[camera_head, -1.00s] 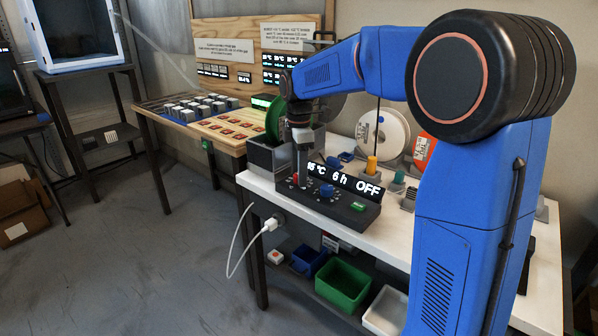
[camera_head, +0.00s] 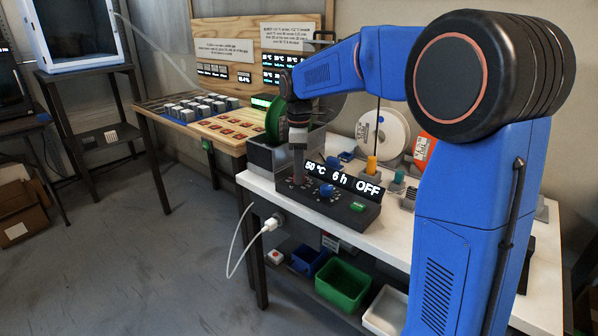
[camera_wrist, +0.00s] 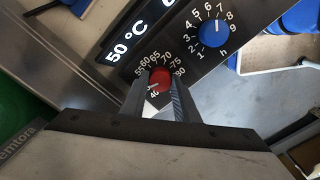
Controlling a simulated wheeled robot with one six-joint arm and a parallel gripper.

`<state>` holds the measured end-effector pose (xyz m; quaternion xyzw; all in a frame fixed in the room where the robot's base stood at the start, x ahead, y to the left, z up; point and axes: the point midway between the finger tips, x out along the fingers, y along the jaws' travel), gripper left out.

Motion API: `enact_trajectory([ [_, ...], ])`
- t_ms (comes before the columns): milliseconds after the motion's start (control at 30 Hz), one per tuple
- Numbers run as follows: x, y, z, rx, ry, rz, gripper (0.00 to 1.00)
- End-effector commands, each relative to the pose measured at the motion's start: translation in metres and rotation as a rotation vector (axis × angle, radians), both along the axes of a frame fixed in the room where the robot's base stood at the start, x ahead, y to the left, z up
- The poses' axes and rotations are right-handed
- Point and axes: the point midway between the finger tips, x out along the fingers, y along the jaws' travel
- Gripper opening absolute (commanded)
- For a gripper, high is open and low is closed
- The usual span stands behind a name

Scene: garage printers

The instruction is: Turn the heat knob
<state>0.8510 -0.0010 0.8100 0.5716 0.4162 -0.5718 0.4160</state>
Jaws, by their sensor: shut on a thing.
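The red heat knob (camera_wrist: 159,80) sits in a ring of numbers on the dark control panel (camera_head: 340,208). Its white mark points to the lower left, toward the low end of the scale. The exact number there is partly hidden. My gripper (camera_head: 298,178) reaches down onto the panel's left part, and its fingers are shut on both sides of the red knob. The display (camera_head: 345,180) reads 50 °C, 6 h and OFF. The wrist view shows 50 °C on the display too (camera_wrist: 127,42).
A blue hour knob (camera_wrist: 212,33) is just right of the red one, pointing near 7. A green button (camera_head: 357,206) is at the panel's right. A grey box (camera_head: 262,157) stands close behind my gripper. Spools (camera_head: 385,132) stand farther back on the white table (camera_head: 400,238).

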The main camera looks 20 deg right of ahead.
Motion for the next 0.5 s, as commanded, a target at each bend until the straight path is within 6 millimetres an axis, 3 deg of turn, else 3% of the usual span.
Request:
enact_trajectory([
  [500, 0.0005, -0.0002, 0.0003, -0.001, -0.001, -0.489, 0.05],
])
